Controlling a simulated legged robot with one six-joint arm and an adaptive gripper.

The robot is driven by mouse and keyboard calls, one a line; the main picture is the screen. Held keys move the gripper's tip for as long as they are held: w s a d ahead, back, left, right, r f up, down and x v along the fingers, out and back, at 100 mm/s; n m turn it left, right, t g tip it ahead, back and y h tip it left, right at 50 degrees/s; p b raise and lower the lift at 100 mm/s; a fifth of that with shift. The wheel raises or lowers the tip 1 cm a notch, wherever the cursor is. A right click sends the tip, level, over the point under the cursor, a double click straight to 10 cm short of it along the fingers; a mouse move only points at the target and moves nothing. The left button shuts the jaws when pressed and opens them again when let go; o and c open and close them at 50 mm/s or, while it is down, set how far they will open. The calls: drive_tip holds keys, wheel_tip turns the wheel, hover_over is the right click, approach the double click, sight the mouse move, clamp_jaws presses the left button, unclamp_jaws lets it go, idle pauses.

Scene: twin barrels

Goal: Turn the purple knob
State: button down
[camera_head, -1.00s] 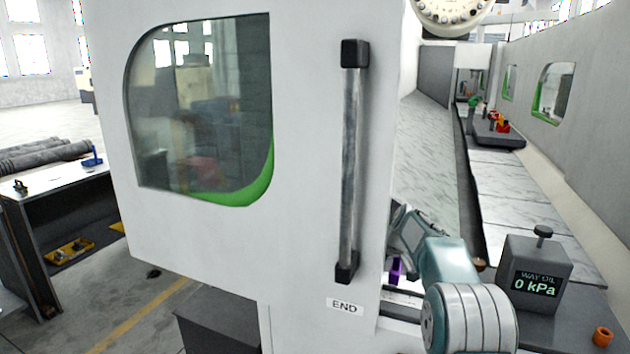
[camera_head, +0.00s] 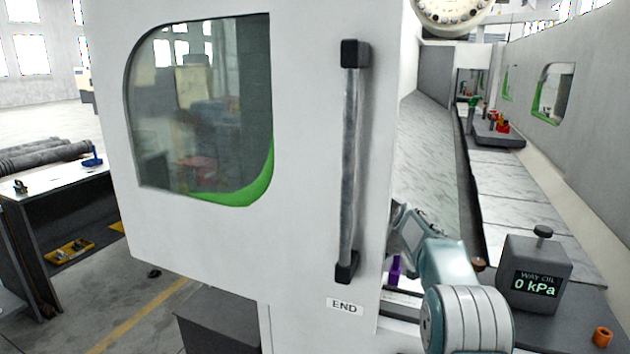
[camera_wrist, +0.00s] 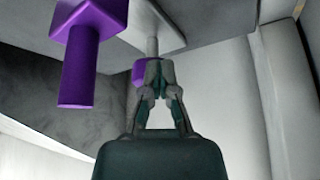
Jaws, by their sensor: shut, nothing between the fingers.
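A purple piece made of a block with a round bar (camera_wrist: 78,75) hanging from it is at the upper left of the wrist view. A second, smaller purple piece (camera_wrist: 138,73) shows behind my fingertips, beneath a pale rod and plate; I cannot tell which is the knob. My gripper (camera_wrist: 154,68) is shut and empty. Its tips overlap the second purple piece in view; contact is unclear. The first piece is to their left, apart. In the head view, a purple sliver (camera_head: 395,269) shows beside the door's edge, and my fingers are hidden there.
A large white door (camera_head: 305,180) with a vertical handle (camera_head: 348,160) and an END label blocks the view at left. A grey WAY OIL gauge box (camera_head: 535,280) reading 0 kPa stands right of my arm. An orange ring (camera_head: 602,337) lies near the right edge.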

drive_tip(key=shift+w+d, duration=0.7)
drive_tip(key=shift+d, duration=0.15)
idle(0.4)
drive_tip(key=shift+s+d, duration=0.2)
drive_tip(key=shift+d, duration=0.1)
wheel_tip(320, 180, up, 6)
idle(0.7)
drive_tip(key=shift+s+a+f, duration=0.3)
drive_tip(key=shift+a+f, duration=0.15)
drive_tip(key=shift+f, duration=0.55)
drive_tip(key=shift+s+a+f, duration=0.25)
drive_tip(key=shift+a+f, duration=0.15)
drive_tip(key=shift+f, duration=0.6)
drive_tip(key=shift+s+a+f, duration=0.3)
drive_tip(key=shift+a+f, duration=0.15)
drive_tip(key=shift+f, duration=0.55)
